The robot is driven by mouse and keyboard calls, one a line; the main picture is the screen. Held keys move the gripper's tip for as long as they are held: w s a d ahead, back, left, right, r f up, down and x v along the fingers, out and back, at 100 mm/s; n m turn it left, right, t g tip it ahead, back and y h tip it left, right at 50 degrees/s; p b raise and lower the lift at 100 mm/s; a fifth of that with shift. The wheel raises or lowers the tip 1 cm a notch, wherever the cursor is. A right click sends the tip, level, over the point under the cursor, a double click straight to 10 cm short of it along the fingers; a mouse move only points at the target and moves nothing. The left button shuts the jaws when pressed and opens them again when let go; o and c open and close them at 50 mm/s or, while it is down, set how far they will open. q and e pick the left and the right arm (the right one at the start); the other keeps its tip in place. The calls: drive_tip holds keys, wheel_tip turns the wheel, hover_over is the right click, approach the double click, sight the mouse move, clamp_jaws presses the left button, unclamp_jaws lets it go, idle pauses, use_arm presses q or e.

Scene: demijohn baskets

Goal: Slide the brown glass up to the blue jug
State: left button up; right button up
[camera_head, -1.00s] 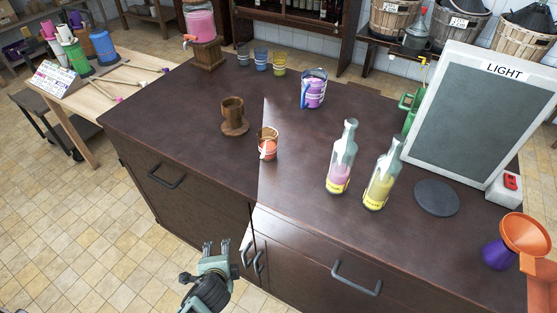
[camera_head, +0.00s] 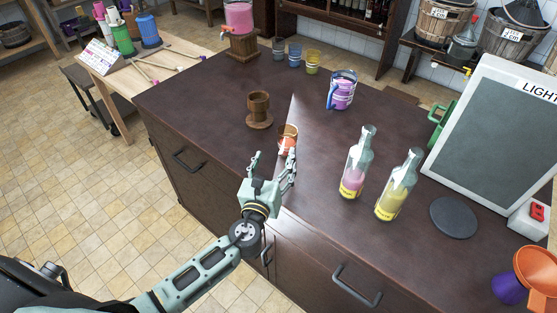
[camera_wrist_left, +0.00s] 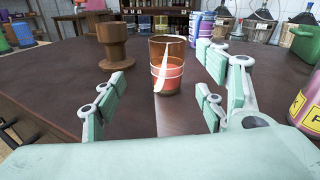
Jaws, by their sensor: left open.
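The brown glass (camera_head: 288,139), a small amber tumbler with reddish contents and a white streak, stands upright on the dark counter. It also shows in the left wrist view (camera_wrist_left: 167,66), straight ahead between the fingers. The blue jug (camera_head: 341,93), clear with a blue handle and purple contents, stands farther back and to the right of the glass; part of it shows in the wrist view (camera_wrist_left: 203,24). My left gripper (camera_head: 274,162) is open and empty at the counter's front edge, fingers spread towards the glass, just short of it. My right gripper is not in view.
A wooden cup-shaped stand (camera_head: 259,112) is left of the glass. Two bottles, one pink (camera_head: 357,165) and one yellow (camera_head: 399,187), stand to the right. Several small tumblers (camera_head: 295,56) line the back. The counter between glass and jug is clear.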

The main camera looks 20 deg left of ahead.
sight(285, 143)
use_arm(q)
drive_tip(key=shift+w+d+m+h, duration=0.3)
drive_tip(key=shift+w+d+m, duration=0.05)
drive_tip(key=shift+m, duration=0.35)
drive_tip(key=shift+w, duration=0.3)
drive_tip(key=w, duration=0.7)
drive_tip(key=shift+a, duration=0.15)
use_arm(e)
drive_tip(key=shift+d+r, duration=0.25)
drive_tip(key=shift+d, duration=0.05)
use_arm(q)
drive_tip(key=shift+c, duration=0.5)
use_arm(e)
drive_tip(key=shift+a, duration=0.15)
use_arm(q)
drive_tip(key=shift+c, duration=0.9)
drive_tip(key=c, duration=1.1)
drive_tip(key=shift+w, duration=0.1)
drive_tip(key=shift+c, duration=0.2)
drive_tip(key=shift+w, duration=0.1)
